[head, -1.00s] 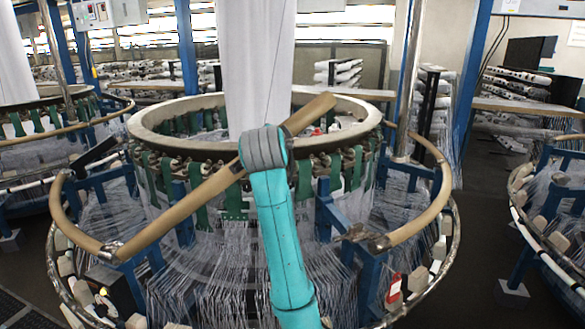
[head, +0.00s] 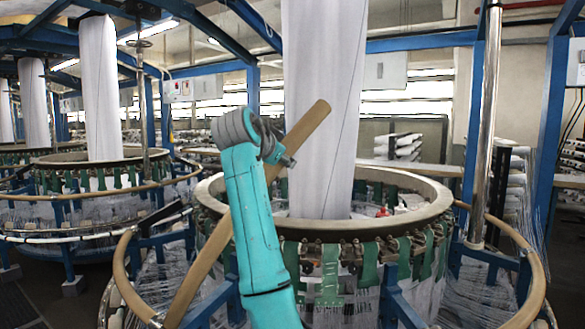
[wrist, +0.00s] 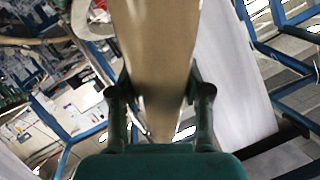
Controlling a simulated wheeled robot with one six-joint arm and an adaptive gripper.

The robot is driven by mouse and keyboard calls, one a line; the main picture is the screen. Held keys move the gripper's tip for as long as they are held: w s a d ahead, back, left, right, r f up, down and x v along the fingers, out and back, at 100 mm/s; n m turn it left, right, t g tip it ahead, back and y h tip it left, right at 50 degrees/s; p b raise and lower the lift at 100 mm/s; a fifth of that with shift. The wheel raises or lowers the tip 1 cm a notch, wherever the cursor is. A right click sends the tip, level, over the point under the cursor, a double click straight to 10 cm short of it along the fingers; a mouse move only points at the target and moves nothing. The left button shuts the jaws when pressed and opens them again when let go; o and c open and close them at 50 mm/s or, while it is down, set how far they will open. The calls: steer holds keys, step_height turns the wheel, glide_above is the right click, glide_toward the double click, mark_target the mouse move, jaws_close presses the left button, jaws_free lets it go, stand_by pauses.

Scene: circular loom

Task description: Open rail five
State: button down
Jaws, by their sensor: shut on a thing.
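The tan rail (head: 214,258), which I take to be rail five, is swung up at a steep slant in front of the loom ring. Its lower end is at a metal joint at the bottom left, and its free end points up and right before the white fabric column. My gripper (wrist: 160,92) is shut on the rail, with a finger on each side of it in the wrist view, where the rail (wrist: 158,45) runs up the middle. In the head view my teal arm hides part of the rail and most of the gripper.
The loom's pale ring (head: 400,208) with green straps stands behind my arm. Other tan rail segments (head: 518,250) curve around at right. A metal post (head: 484,130) and blue frame beams stand close by. Another loom (head: 95,170) is at left.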

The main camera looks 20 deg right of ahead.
steer(key=shift+w+a+r, duration=0.15)
steer(key=shift+w+a, duration=0.15)
steer(key=shift+w, duration=0.1)
steer(key=c, duration=0.5)
jaws_free()
steer(key=v, duration=1.2)
steer(key=shift+w, duration=0.1)
